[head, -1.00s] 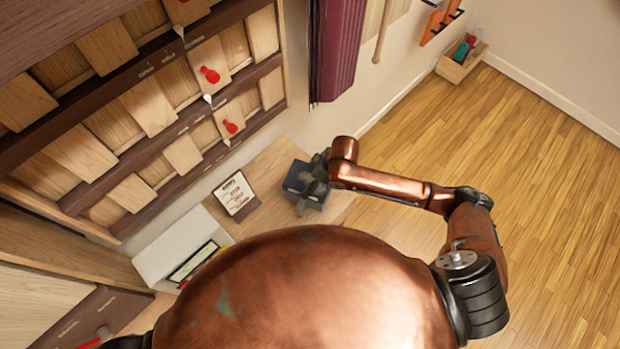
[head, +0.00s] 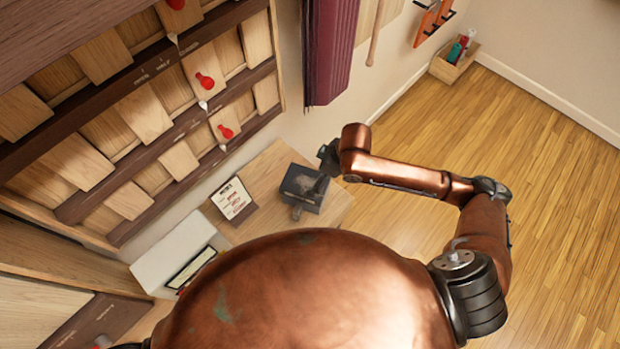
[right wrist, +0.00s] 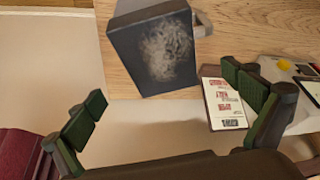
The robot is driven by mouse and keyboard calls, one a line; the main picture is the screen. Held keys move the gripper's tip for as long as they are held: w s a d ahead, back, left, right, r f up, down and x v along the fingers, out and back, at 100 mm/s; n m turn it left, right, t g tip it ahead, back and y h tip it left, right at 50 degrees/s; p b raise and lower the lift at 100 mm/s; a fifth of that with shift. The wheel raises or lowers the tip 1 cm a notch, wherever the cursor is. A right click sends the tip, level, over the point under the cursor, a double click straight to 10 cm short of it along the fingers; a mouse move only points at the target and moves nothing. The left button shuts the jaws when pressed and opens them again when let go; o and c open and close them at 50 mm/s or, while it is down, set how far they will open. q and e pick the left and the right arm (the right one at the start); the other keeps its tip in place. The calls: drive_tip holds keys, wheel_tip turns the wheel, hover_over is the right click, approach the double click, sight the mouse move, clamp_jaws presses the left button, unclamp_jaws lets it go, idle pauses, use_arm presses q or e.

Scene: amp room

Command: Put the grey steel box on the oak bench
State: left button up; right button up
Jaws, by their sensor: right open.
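The grey steel box (head: 304,187) rests on the oak bench (head: 266,167), near its right end. It is dark blue-grey with a pale scuffed patch on the face I see, and a small grey part sticks out at one side. My right gripper (head: 328,157) is just beyond the box's upper right corner, apart from it and empty. In the right wrist view the box (right wrist: 153,48) lies beyond the widely spread fingers of the right gripper (right wrist: 168,102), touching neither. My left gripper is not in view.
A card on a dark stand (head: 234,200) stands on the bench left of the box. A wooden rack (head: 140,110) and a maroon cloth (head: 330,50) are on the wall.

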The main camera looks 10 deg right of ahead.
drive_tip(key=shift+v, duration=1.65)
drive_tip(key=shift+a, duration=0.1)
